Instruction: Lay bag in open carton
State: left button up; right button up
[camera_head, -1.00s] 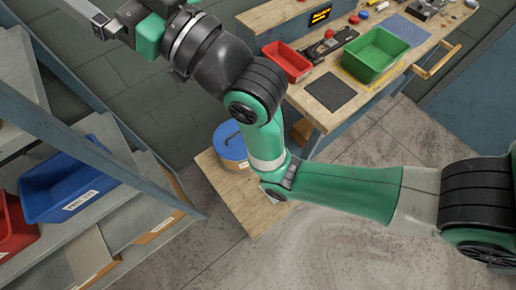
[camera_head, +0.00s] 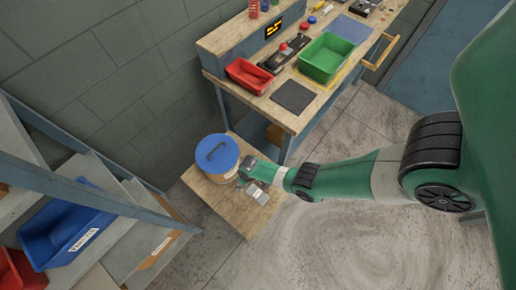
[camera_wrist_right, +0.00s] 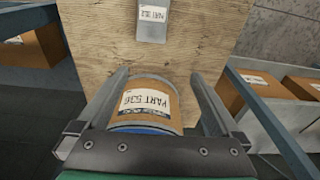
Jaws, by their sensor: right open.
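A flat grey packet with a white label (camera_wrist_right: 152,20), possibly the bag, lies on the plywood of a low table; it also shows in the head view (camera_head: 258,193). My right gripper (camera_wrist_right: 158,85) is open; in the wrist view its fingers flank a brown, blue-lidded tub marked PART 536 (camera_wrist_right: 152,100). I cannot tell whether they touch it. In the head view the right gripper (camera_head: 245,170) is low beside this tub (camera_head: 217,155). Brown cartons stand on shelving in the wrist view (camera_wrist_right: 243,88); I cannot tell which is open. My left gripper is not in view.
A shelf rack (camera_head: 60,170) with a blue bin (camera_head: 65,228) and a red bin stands at the left. A workbench (camera_head: 240,45) behind holds a green bin (camera_head: 325,57) and a red tray (camera_head: 249,75). The floor in front of the low table is clear.

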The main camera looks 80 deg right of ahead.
jog(key=s+a+f+g, duration=0.1)
jog(key=s+f, duration=0.1)
jog(key=s, duration=0.3)
jog(key=b, duration=0.7)
send_over(258, 193)
jog(key=f, duration=0.7)
jog(key=shift+w+a, duration=0.1)
jog(key=shift+a, duration=0.3)
jog(key=shift+r, duration=0.15)
jog(key=f+b, duration=0.2)
jog(key=f, duration=0.1)
jog(key=f+b, duration=0.2)
jog(key=shift+d+f, duration=0.15)
jog(key=shift+d, duration=0.1)
